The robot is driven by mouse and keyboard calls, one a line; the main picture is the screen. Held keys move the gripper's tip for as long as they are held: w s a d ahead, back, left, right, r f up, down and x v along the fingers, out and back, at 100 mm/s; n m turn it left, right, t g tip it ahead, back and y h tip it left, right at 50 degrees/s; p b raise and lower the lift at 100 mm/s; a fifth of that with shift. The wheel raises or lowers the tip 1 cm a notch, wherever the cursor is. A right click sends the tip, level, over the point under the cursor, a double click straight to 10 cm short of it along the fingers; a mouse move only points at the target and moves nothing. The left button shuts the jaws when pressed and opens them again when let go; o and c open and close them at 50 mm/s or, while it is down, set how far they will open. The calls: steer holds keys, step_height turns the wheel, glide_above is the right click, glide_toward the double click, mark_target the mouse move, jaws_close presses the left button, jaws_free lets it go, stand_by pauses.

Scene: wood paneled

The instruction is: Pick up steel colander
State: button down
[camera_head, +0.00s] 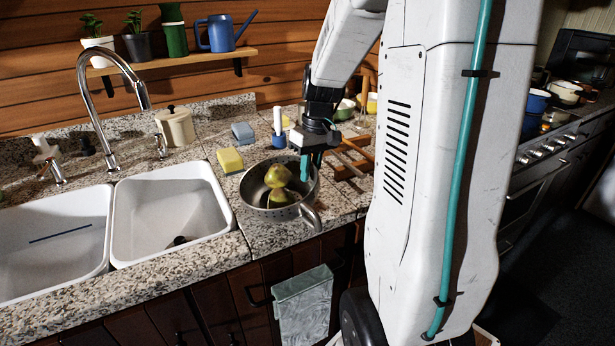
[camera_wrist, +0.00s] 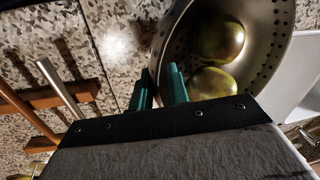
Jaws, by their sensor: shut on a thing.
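The steel colander (camera_head: 252,190) is on the granite counter beside the sink, near the counter's front edge, with its handle toward the front. It holds green pear-like fruit (camera_head: 279,176). My gripper (camera_head: 305,168) is at the colander's back right rim, its teal fingers pointing down. In the wrist view the colander (camera_wrist: 262,75) fills the upper right with two fruits inside. There my gripper (camera_wrist: 160,85) has one teal finger inside the rim and one outside, shut on the wall. I cannot tell whether the colander is lifted off the counter.
A white double sink (camera_head: 172,208) lies to the left. A yellow sponge (camera_head: 230,160) and a blue-grey sponge (camera_head: 243,133) lie behind the colander. A wooden rack (camera_head: 350,160) stands close on the right. A towel (camera_head: 303,305) hangs on the cabinet front below.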

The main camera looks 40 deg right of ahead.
steer(key=shift+r, duration=0.45)
steer(key=shift+s+a+r, duration=0.1)
steer(key=shift+s+r, duration=0.05)
steer(key=shift+s, duration=0.05)
steer(key=s+a, duration=0.3)
steer(key=s, duration=0.4)
steer(key=s+a+r, duration=0.1)
steer(key=s+a, duration=0.2)
steer(key=s, duration=0.4)
steer(key=shift+a+r, duration=0.2)
steer(key=shift+a, duration=0.05)
